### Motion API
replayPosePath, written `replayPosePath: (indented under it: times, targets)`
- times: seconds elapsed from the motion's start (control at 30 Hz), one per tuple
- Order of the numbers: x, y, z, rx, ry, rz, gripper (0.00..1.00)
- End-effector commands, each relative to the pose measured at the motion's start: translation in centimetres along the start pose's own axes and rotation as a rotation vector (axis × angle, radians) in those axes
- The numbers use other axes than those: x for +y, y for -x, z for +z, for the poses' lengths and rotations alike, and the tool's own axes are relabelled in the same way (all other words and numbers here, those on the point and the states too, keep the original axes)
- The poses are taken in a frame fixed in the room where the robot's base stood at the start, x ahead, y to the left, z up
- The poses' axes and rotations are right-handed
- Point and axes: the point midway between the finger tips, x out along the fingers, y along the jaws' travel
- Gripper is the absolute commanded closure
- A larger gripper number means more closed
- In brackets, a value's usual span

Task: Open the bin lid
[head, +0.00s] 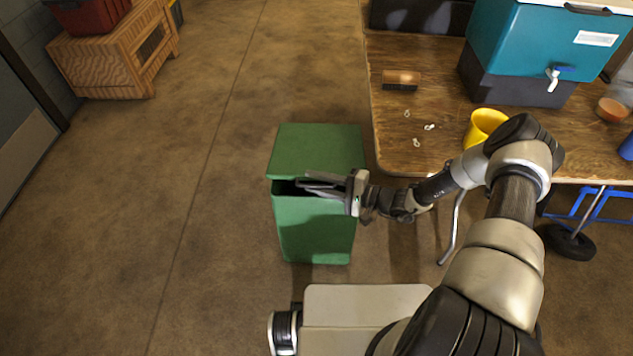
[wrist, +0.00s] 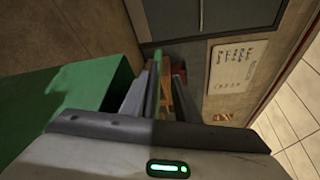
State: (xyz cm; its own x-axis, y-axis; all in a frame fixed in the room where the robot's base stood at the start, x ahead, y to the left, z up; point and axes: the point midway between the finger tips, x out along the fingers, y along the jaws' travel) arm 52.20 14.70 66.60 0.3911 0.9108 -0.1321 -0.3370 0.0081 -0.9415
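The green bin (head: 315,232) stands on the floor left of the table, upright. Its green lid (head: 318,148) covers the top, with a dark gap under its front edge at the left. My gripper (head: 308,183) is at that front edge, pointing left, with its fingers across the gap. The two fingers look apart, with nothing clearly held between them. In the wrist view the green of the bin (wrist: 65,105) fills the left side, close beside my gripper (wrist: 158,75). Whether a finger touches the lid cannot be told.
The wooden table (head: 440,75) is close on the right, with a brush (head: 401,78), a yellow cup (head: 484,127) and a teal cooler (head: 530,45). A wooden cabinet (head: 110,60) with a red box stands at the far left. The floor left of the bin is clear.

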Motion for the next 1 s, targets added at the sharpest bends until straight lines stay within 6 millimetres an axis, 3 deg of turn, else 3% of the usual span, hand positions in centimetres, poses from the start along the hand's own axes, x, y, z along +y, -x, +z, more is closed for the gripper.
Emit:
replayPosePath:
  times: [0.27,0.8,1.0]
  targets:
    - [-0.1,1.1,-0.1,0.002,0.000,-0.002,0.72]
    - [-0.1,13.4,-0.1,0.004,0.001,-0.001,0.72]
    - [0.0,16.4,-0.1,0.002,0.000,0.000,0.72]
